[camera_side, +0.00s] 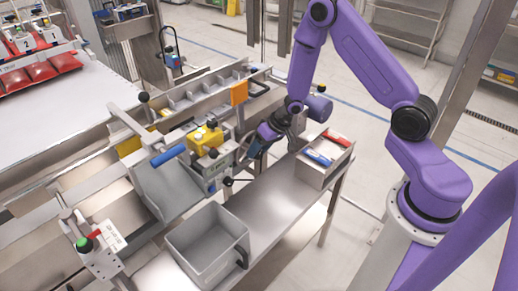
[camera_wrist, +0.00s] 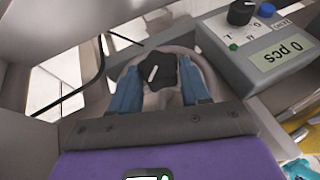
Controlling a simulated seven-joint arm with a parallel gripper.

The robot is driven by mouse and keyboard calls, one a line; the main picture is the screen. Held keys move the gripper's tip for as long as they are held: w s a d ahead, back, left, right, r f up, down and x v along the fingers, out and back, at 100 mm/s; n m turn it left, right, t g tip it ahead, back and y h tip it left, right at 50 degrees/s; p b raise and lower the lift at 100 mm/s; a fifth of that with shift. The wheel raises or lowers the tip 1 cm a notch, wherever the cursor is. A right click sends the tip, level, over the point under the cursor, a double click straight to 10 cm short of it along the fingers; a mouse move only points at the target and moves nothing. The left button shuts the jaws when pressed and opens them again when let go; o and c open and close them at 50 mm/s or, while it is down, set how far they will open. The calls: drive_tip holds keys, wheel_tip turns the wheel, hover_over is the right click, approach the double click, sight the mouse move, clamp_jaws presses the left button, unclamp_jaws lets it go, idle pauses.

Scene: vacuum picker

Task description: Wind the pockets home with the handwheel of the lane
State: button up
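In the wrist view, the two blue fingers of my gripper (camera_wrist: 161,82) stand apart on either side of a black lobed knob (camera_wrist: 155,72) with a white line. A pale round rim, seemingly the handwheel (camera_wrist: 212,76), curves behind the fingers and knob. I cannot tell whether the fingertips touch anything. The pockets (camera_side: 205,90) are a metal row with dividers behind the mechanism.
A grey counter box (camera_wrist: 270,50) reading "0 pcs" sits right of my gripper in the wrist view. In the side view, a grey bin (camera_side: 207,245) and a carton (camera_side: 325,158) stand on the bench. A blue-handled lever (camera_side: 169,155) and yellow block (camera_side: 205,139) are left of my gripper.

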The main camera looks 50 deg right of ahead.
drive_tip(key=shift+a+n+h, duration=0.25)
drive_tip(key=shift+h, duration=0.85)
drive_tip(key=shift+a+n+h, duration=0.2)
drive_tip(key=shift+n+h, duration=0.05)
drive_tip(key=shift+h, duration=1.15)
drive_tip(key=shift+a+n+h, duration=0.25)
drive_tip(key=shift+n+h, duration=0.05)
drive_tip(key=shift+h, duration=0.8)
drive_tip(key=shift+a+h, duration=0.1)
drive_tip(key=shift+h, duration=0.6)
drive_tip(key=o, duration=1.1)
drive_tip(key=shift+c, duration=0.2)
